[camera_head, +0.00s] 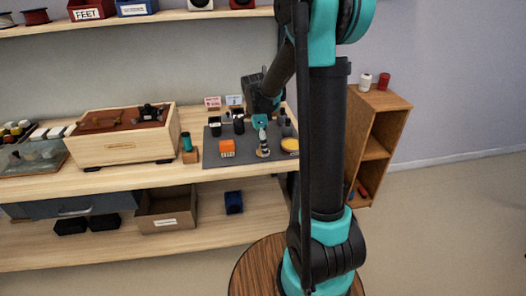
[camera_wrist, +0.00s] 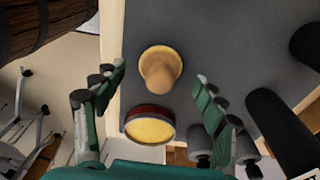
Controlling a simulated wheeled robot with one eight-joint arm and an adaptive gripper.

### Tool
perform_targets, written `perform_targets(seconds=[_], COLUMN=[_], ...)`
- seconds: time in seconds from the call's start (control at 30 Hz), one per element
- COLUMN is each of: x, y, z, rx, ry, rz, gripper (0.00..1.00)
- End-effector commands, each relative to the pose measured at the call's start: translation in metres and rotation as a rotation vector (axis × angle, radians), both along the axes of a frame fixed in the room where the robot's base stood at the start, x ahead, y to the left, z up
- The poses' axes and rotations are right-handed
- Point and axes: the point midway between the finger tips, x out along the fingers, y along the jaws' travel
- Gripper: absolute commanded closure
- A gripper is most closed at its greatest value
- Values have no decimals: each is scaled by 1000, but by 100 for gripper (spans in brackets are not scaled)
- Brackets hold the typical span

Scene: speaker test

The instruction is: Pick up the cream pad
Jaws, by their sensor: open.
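Two pieces could be the cream pad, and I cannot tell for sure which is. One is a tan knob-shaped piece with a wide, round, pale base (camera_wrist: 161,66). It stands on the grey mat between my fingertips in the wrist view, apparently touching neither. The other is a flat round piece with a pale yellow top and dark red side (camera_wrist: 150,130), closer to my palm in that picture. It also shows at the mat's right edge in the head view (camera_head: 290,145). My gripper (camera_wrist: 159,78) is open and empty, pointing down over the mat (camera_head: 213,159) in the head view (camera_head: 262,128).
Dark upright pieces (camera_wrist: 285,125) stand close right of my fingers. An orange block (camera_head: 227,148) and black items share the mat. Left are a teal-topped piece (camera_head: 187,142) and a wooden crate (camera_head: 120,147). A wooden shelf unit (camera_head: 386,120) stands right.

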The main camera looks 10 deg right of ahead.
Motion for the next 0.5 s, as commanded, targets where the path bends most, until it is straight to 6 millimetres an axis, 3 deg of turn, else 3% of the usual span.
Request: perform_targets(seconds=[0.3, 0.5], x=[0, 0], y=[-1, -1], z=[-7, -7], rx=[0, 0], ry=[0, 0], rz=[0, 0], gripper=[29, 53])
